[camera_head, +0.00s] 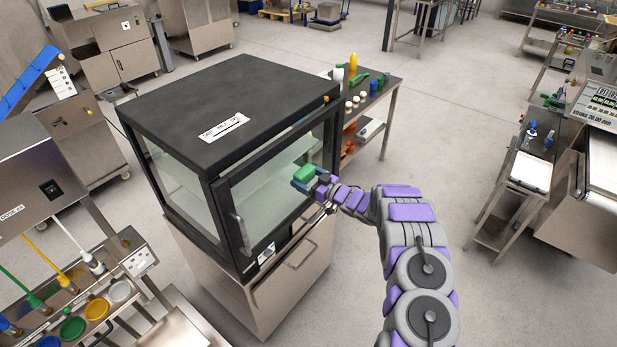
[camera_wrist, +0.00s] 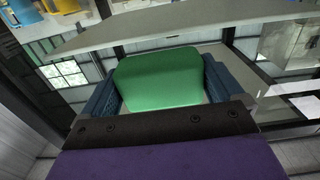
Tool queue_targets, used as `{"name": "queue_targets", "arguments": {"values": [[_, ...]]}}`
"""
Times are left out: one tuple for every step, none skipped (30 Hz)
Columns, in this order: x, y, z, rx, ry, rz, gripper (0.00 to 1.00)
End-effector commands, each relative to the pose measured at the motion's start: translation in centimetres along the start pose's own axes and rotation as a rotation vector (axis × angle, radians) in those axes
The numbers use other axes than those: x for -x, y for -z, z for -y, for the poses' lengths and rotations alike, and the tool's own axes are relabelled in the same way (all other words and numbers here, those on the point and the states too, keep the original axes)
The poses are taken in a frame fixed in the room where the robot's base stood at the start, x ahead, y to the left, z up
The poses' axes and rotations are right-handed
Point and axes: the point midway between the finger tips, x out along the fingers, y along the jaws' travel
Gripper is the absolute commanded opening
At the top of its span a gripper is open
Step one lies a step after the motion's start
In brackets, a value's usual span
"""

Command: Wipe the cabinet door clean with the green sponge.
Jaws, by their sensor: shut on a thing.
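The cabinet (camera_head: 217,125) is a black-framed glass box on a steel base. Its glass door (camera_head: 268,188) has a vertical handle on the left side. My gripper (camera_head: 307,180) is in front of the right part of the door. It is shut on the green sponge (camera_head: 304,173), which sits close to the glass; I cannot tell whether it touches. In the wrist view the sponge (camera_wrist: 157,78) lies between the two blue fingers (camera_wrist: 158,90). No clear dirt mark shows on the door, and the part behind the sponge is hidden.
A steel cart (camera_head: 387,112) with bottles and small items stands just right of the cabinet. A rack with brushes and coloured lids (camera_head: 72,327) is at front left. A steel table (camera_head: 523,182) stands at right. The floor (camera_head: 455,120) between is clear.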

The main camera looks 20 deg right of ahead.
Motion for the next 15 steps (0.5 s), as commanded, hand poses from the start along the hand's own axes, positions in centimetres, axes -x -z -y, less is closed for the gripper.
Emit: {"name": "queue_targets", "arguments": {"values": [[-0.1,0.0,0.6,-0.002,0.002,0.001,0.66],[-0.1,0.0,0.8,-0.002,0.002,0.002,0.66],[-0.2,0.0,1.2,-0.003,0.003,0.002,0.66],[-0.2,0.0,1.4,-0.003,0.003,0.002,0.66],[-0.2,0.0,1.5,-0.002,0.003,0.001,0.66],[-0.2,0.1,1.6,0.0,0.002,0.0,0.66],[-0.2,0.1,1.7,0.0,0.002,0.0,0.66],[-0.3,0.1,1.8,0.001,0.002,-0.001,0.66],[-0.3,0.1,1.8,0.001,0.002,-0.001,0.66],[-0.3,0.1,1.9,0.001,0.002,-0.001,0.66],[-0.3,0.1,2.0,0.001,0.003,-0.001,0.66],[-0.3,0.1,2.3,0.001,0.004,-0.001,0.66],[-0.3,0.2,2.5,0.001,0.004,-0.001,0.66],[-0.3,0.2,2.7,0.002,0.005,-0.001,0.66],[-0.3,0.1,3.1,0.001,0.005,0.0,0.66]]}}
